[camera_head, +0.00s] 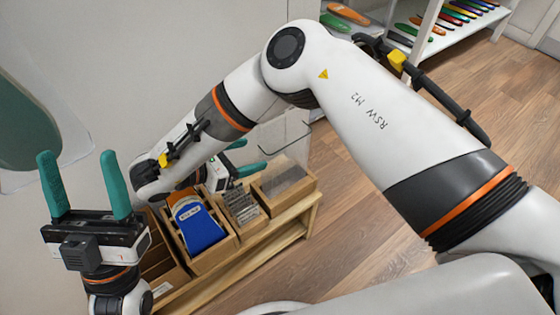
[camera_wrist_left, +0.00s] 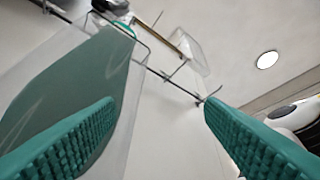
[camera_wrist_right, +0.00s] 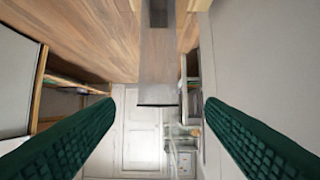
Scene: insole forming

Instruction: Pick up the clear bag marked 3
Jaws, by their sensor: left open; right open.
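No number 3 is readable in any view. A large clear bag holding a green insole shape (camera_head: 25,130) hangs at the left edge of the head view. A clear bag with a green shape (camera_wrist_left: 85,75) also fills the left of the left wrist view, partly behind a finger. My left gripper (camera_head: 78,157) is open and empty, fingers pointing up, just right of the hanging bag in the head view. My right gripper (camera_head: 243,158) is open near the wooden bins, partly hidden by my arm.
A wooden bench (camera_head: 290,222) carries bins with a blue item (camera_head: 198,228), thin grey pieces (camera_head: 242,207) and a clear-topped bin (camera_head: 306,186). A smaller clear bag (camera_wrist_left: 190,50) hangs near metal hooks (camera_wrist_left: 170,76). A white shelf (camera_head: 427,25) holds colored insoles. Floor at right is clear.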

